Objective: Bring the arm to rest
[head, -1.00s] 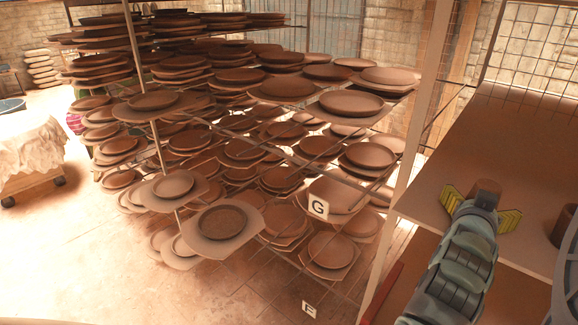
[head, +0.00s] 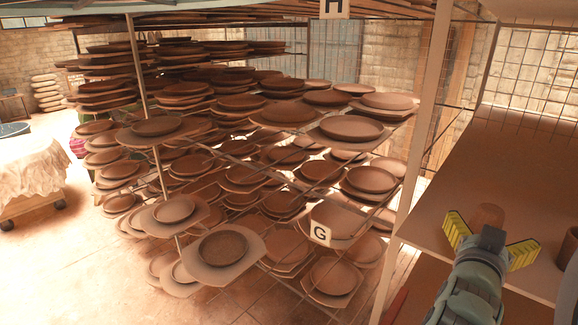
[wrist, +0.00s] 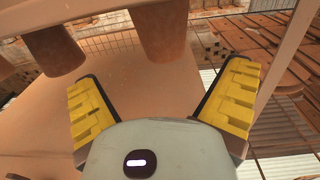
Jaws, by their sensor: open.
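My gripper (head: 490,232) is at the right of the head view, over a shelf (head: 425,225). Its two yellow-padded fingers are spread wide with nothing between them in the wrist view (wrist: 160,85). A brown clay cup (head: 489,214) stands on the shelf just beyond the gripper, partly hidden by it in the head view. In the wrist view this cup (wrist: 156,35) shows past the fingers, apart from them. My arm reaches in from the lower right.
A second brown cup (head: 569,248) stands at the right edge, also seen in the wrist view (wrist: 52,48). A pale post (head: 408,190) rises left of the shelf, with wire mesh behind. A rack of clay plates (head: 222,249) fills the middle; open floor lies lower left.

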